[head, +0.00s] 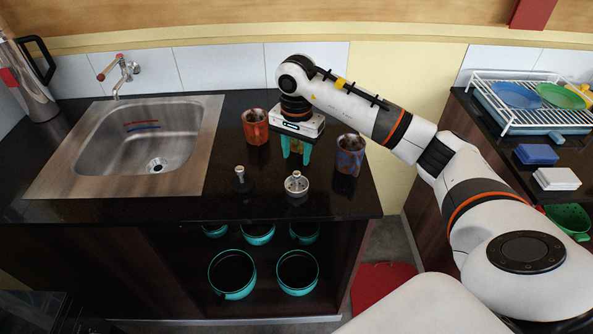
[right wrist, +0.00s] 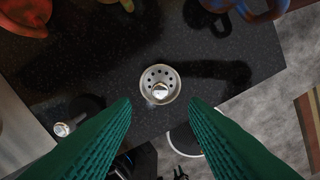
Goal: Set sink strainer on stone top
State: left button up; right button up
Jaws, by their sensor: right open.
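The sink strainer (head: 296,184), a round metal basket with holes and a knob, sits upright on the black speckled stone top (head: 340,204) near its front edge. It also shows in the right wrist view (right wrist: 160,84), just beyond and between the fingertips. My right gripper (head: 296,158) points down with its green fingers apart, above and behind the strainer, with nothing between them. My left gripper is out of view.
A dark stopper (head: 240,181) stands left of the strainer. An orange patterned cup (head: 255,127) and a blue-orange cup (head: 349,156) flank my gripper. A steel sink (head: 150,140) lies left. Teal-rimmed pots (head: 232,274) stand below; a dish rack (head: 530,120) is at right.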

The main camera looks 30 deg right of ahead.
aim_at(297, 173)
jog(key=shift+r+b, duration=0.35)
jog(key=shift+r, duration=1.7)
